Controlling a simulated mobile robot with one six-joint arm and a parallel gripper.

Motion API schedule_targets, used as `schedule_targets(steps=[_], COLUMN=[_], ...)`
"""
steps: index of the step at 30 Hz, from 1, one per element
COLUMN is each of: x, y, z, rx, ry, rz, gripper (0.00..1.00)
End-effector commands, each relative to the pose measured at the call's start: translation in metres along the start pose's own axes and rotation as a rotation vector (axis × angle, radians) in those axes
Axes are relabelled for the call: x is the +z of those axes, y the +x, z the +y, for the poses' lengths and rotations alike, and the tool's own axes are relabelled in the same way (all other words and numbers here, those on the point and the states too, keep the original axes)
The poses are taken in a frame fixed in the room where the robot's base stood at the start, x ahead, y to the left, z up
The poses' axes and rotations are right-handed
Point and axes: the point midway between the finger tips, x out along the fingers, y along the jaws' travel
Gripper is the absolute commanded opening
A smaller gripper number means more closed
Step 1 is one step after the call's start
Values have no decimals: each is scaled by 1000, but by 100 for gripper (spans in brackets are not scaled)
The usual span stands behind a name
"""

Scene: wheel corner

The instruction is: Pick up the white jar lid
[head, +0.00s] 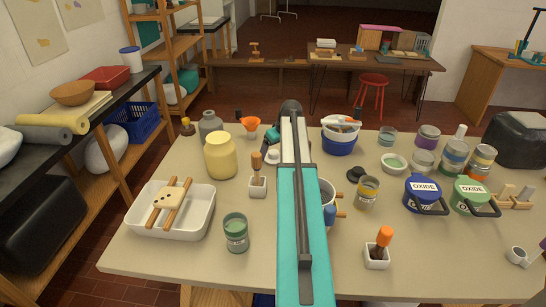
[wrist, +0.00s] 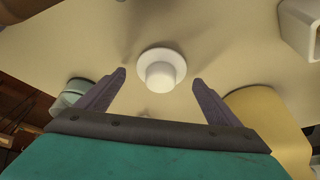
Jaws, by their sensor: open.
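The white jar lid (wrist: 161,70) is a round disc with a raised knob facing the wrist camera. It lies on the pale tabletop in the wrist view. My gripper (wrist: 159,77) is open, with its two purple-grey fingers on either side of the lid as seen in that view. The fingers appear apart from the lid, and I cannot tell their height above it. Nothing is between the fingertips except the lid below or ahead of them.
A yellow jar (head: 220,155) stands left of my arm; a yellow body (wrist: 268,122) is close to the right finger. A teal-and-white round thing (wrist: 75,92) is near the left finger. A white pot (head: 258,187) and a green jar (head: 235,232) stand nearer.

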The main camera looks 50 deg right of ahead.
Motion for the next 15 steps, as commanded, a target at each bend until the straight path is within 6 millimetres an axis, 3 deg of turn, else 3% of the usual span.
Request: schedule_targets(steps=[6, 15], x=[0, 0], y=[13, 14], z=[0, 0], rx=[0, 0], ry=[-1, -1], rz=[0, 0], gripper=[87, 87])
